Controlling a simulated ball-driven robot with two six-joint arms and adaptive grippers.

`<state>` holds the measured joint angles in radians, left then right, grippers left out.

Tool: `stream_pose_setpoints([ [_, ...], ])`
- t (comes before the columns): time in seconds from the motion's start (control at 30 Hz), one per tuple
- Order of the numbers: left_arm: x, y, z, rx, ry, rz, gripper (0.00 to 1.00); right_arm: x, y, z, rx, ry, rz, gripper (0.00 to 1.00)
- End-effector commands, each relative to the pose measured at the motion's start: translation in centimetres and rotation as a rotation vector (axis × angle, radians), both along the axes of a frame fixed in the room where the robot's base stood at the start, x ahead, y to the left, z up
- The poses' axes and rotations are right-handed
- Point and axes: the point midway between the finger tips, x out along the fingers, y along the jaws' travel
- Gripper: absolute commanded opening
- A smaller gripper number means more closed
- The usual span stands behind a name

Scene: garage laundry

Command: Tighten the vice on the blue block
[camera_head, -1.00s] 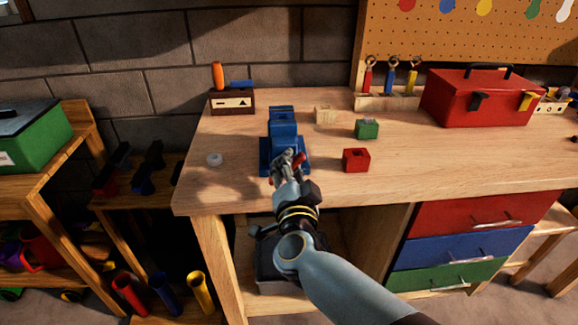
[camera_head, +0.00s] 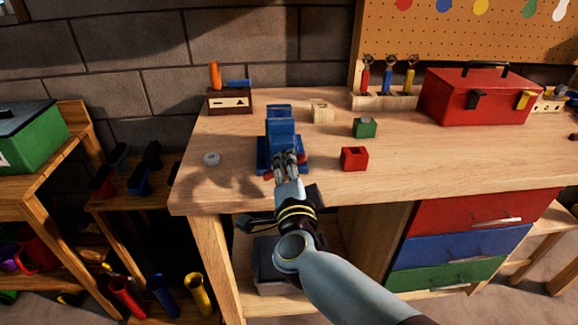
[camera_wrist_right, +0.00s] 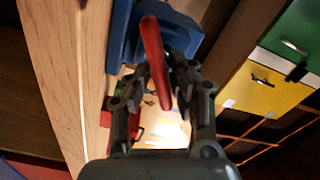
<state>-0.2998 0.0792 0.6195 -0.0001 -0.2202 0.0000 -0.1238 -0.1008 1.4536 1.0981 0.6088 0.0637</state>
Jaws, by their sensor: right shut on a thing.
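The blue vice (camera_head: 268,153) stands at the front edge of the workbench, and its blue body also shows in the right wrist view (camera_wrist_right: 122,38). Blue parts rise from its base, with another blue part (camera_head: 279,110) just behind. I cannot tell the blue block apart from the jaws, nor see any gap between them. My right gripper (camera_head: 286,158) is at the front of the vice. In the right wrist view its fingers (camera_wrist_right: 163,75) are shut on the red vice handle (camera_wrist_right: 153,45), which stands slightly tilted between them. My left gripper is not in view.
A red block (camera_head: 354,158), a green block (camera_head: 364,128) and a pale wooden block (camera_head: 322,112) lie right of the vice. A red toolbox (camera_head: 475,98) stands at the back right. The front right of the bench top is clear.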

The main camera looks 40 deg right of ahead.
Motion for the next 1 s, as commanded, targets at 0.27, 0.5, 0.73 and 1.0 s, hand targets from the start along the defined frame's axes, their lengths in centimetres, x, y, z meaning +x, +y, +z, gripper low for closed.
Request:
stream_pose_setpoints([
  [0.27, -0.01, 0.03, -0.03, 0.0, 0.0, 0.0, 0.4, -0.33, 0.18, -0.72, 0.005, 0.014, 0.003, 0.0],
  [0.5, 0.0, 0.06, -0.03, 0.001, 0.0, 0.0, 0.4, -0.34, 0.2, -0.75, 0.005, 0.016, 0.002, 0.0],
  [0.73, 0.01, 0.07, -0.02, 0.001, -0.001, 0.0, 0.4, -0.33, 0.2, -0.77, 0.005, 0.016, 0.003, 0.0],
  [1.0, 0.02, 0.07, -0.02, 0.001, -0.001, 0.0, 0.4, -0.34, 0.21, -0.77, 0.005, 0.016, 0.003, 0.29],
])
